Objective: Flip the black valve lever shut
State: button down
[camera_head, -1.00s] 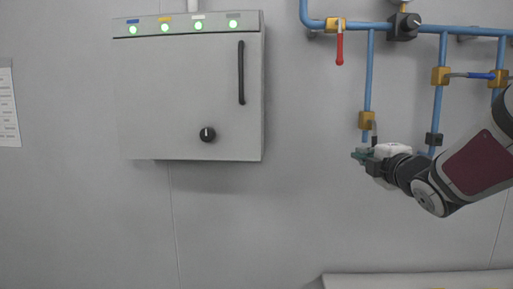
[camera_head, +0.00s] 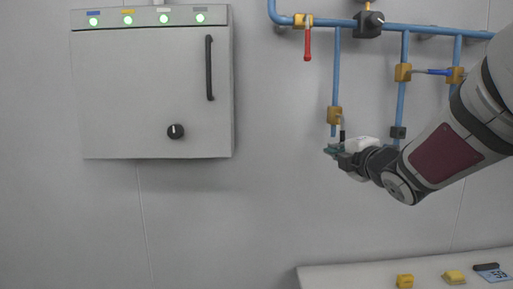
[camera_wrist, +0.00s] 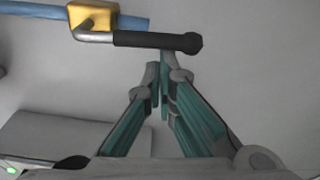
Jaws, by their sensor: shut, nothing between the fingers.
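The black valve lever (camera_wrist: 150,40) shows in the wrist view as a black grip on a bent silver arm. It joins a yellow valve body (camera_wrist: 92,18) on a blue pipe. In the head view, the yellow valve (camera_head: 334,115) is on a vertical blue pipe, and the lever (camera_head: 342,135) hangs beside it, partly hidden by my gripper. My gripper (camera_head: 333,151) is shut and empty, just below the valve. In the wrist view, my gripper's fingertips (camera_wrist: 160,72) are close to the black grip near its free end; I cannot tell whether they touch it.
A red-handled valve (camera_head: 307,40), a black knob valve (camera_head: 369,23) and a blue-handled valve (camera_head: 440,72) are on the neighbouring pipes. A grey cabinet (camera_head: 130,90) hangs at left. A pale table (camera_head: 350,279) with yellow pieces stands at lower right. The wall between is clear.

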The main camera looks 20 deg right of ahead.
jog(key=shift+d, duration=0.2)
jog(key=s+d+r+n+g+h+b, duration=0.1)
jog(key=d+r+n+b, duration=0.3)
jog(key=d+n, duration=0.4)
jog(key=shift+s+d+r+n+g+h+b, duration=0.2)
jog(key=shift+s+r+n+g+h+b, duration=0.45)
jog(key=shift+n, duration=2.75)
jog(key=shift+s+f+t, duration=0.15)
jog(key=shift+f+t, duration=0.1)
